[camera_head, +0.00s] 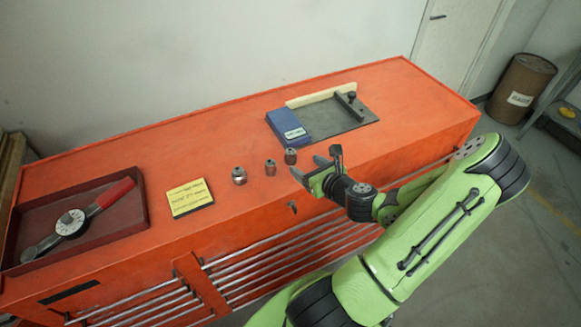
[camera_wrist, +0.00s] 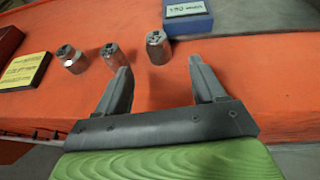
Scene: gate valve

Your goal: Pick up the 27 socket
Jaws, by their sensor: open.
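Three metal sockets stand in a row on the orange cabinet top. The left socket (camera_head: 239,175) also shows in the wrist view (camera_wrist: 73,60). The middle socket (camera_head: 270,167) is in the wrist view too (camera_wrist: 112,56), just beyond the left fingertip. The right socket (camera_head: 290,156) shows in the wrist view (camera_wrist: 158,47) beyond the gap between the fingers. No size marking is readable, so I cannot tell which is the 27. My gripper (camera_head: 308,167) is open and empty, near the right socket and apart from it. Its two fingers also show in the wrist view (camera_wrist: 158,65).
A yellow note (camera_head: 190,197) lies left of the sockets. A dark red tray (camera_head: 133,218) holding a torque wrench (camera_head: 72,223) is at the far left. A blue box (camera_head: 288,127) and a dark plate fixture (camera_head: 335,115) sit behind and right. The cabinet's front edge is near my gripper.

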